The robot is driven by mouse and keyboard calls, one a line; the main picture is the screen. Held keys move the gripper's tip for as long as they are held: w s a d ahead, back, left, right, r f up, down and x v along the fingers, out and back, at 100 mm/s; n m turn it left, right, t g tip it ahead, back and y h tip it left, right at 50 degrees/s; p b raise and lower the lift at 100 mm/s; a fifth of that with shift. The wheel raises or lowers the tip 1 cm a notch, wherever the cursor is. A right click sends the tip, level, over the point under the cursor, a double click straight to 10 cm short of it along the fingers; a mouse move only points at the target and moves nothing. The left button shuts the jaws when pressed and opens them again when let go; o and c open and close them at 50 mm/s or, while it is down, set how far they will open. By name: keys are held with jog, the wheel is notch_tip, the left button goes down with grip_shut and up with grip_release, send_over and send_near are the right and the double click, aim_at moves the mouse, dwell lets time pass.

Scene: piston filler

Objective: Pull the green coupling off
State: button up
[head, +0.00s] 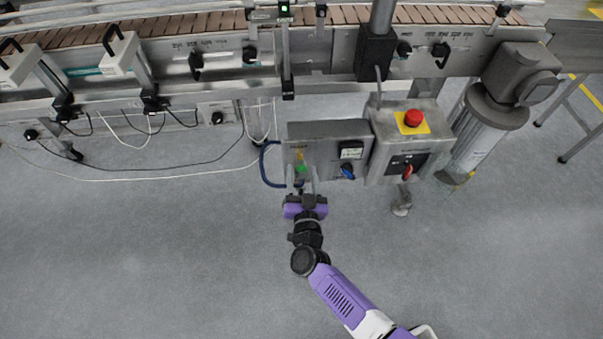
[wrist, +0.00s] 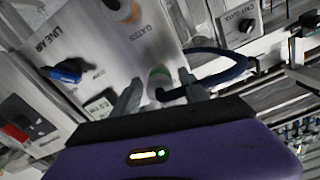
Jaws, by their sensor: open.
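My gripper (wrist: 163,88) is open, with one finger on each side of the coupling. I cannot tell whether the fingers touch it. In the head view my gripper (head: 301,188) is at the lower left front of the grey panel box (head: 325,130).
An orange-ringed fitting (wrist: 124,10) sits above the green one. A blue knob (wrist: 66,72) is on the panel's left. A box with a red button (head: 413,118) stands right of the panel. The conveyor (head: 200,45) runs behind; the floor (head: 150,250) in front is clear.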

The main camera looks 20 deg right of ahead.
jog(key=p+v, duration=0.1)
jog(key=v, duration=0.6)
jog(key=shift+s, duration=0.35)
jog(key=shift+a, duration=0.1)
jog(key=s+a+r+n+t+y+p, duration=0.1)
jog(key=s+a+r+y, duration=0.1)
jog(key=r, duration=0.3)
jog(key=s+a+r+n+t+y+p, duration=0.1)
jog(key=s+a+r+y, duration=0.15)
jog(key=r, duration=0.35)
jog(key=s+d+r+n+g+p, duration=0.2)
jog(key=s+d+r+p, duration=0.2)
jog(key=s+r, duration=0.6)
jog(key=s+d+r+n+g+y+p, duration=0.1)
jog(key=s+d+r+p, duration=0.3)
jog(key=s+r, duration=0.6)
jog(key=shift+s+r+n+g, duration=0.25)
jog(key=shift+s+n+g, duration=0.5)
jog(key=shift+s, duration=3.5)
